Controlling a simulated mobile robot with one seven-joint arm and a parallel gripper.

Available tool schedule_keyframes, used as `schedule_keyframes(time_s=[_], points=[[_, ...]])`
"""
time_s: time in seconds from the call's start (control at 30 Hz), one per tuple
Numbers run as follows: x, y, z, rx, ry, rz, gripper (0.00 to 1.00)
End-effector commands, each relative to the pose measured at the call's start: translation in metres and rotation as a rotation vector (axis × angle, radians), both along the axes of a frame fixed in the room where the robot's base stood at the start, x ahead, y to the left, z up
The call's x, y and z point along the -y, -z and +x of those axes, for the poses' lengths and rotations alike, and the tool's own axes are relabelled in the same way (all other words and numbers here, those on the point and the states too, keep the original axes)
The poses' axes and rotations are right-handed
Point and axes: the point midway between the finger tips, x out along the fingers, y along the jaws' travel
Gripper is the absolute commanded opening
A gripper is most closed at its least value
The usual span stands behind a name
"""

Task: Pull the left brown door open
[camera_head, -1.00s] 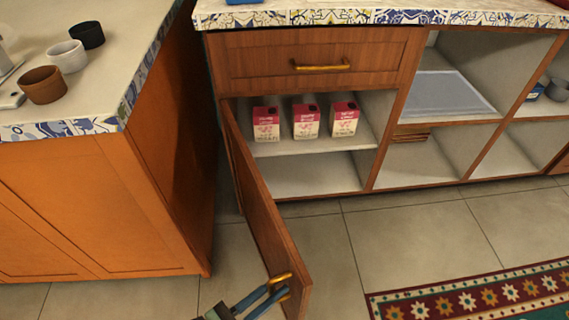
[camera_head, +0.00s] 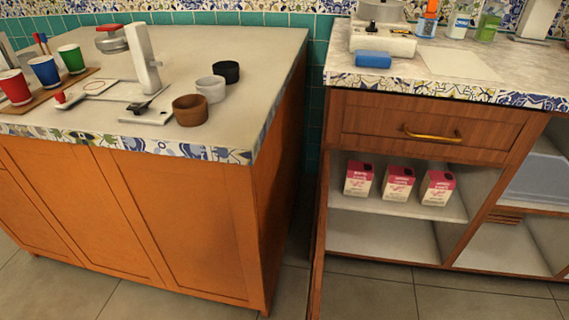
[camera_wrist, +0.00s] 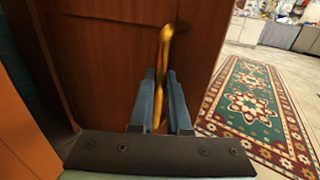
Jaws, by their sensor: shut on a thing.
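The brown door stands open under the drawer in the head view. I see it nearly edge-on as a narrow strip (camera_head: 317,270), and its lower part is cut off by the frame. In the wrist view the door's brown face (camera_wrist: 105,55) fills the upper middle. Its brass handle (camera_wrist: 165,45) runs down between the blue fingers of my gripper (camera_wrist: 161,78). My gripper is shut on the handle. My gripper does not show in the head view.
An orange-brown counter (camera_head: 190,220) stands close left of the open door. Several cartons, one being this pink-topped carton (camera_head: 398,184), stand on the shelf inside the cabinet. A patterned rug (camera_wrist: 255,105) lies right of the door in the wrist view.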

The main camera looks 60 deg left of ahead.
Motion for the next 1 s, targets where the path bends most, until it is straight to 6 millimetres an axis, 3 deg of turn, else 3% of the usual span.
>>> schedule_keyframes(time_s=[0.13, 0.17, 0.3, 0.83, 1.0], points=[[0.0, 0.001, 0.0, -0.004, -0.003, -0.001, 0.0], [-0.001, 0.001, 0.0, -0.004, -0.003, -0.001, 0.18], [0.0, 0.001, 0.0, -0.003, -0.003, 0.0, 0.44], [-0.001, 0.0, -0.001, -0.001, -0.002, 0.0, 0.45], [-0.005, -0.001, -0.017, -0.003, -0.005, 0.0, 0.45]])
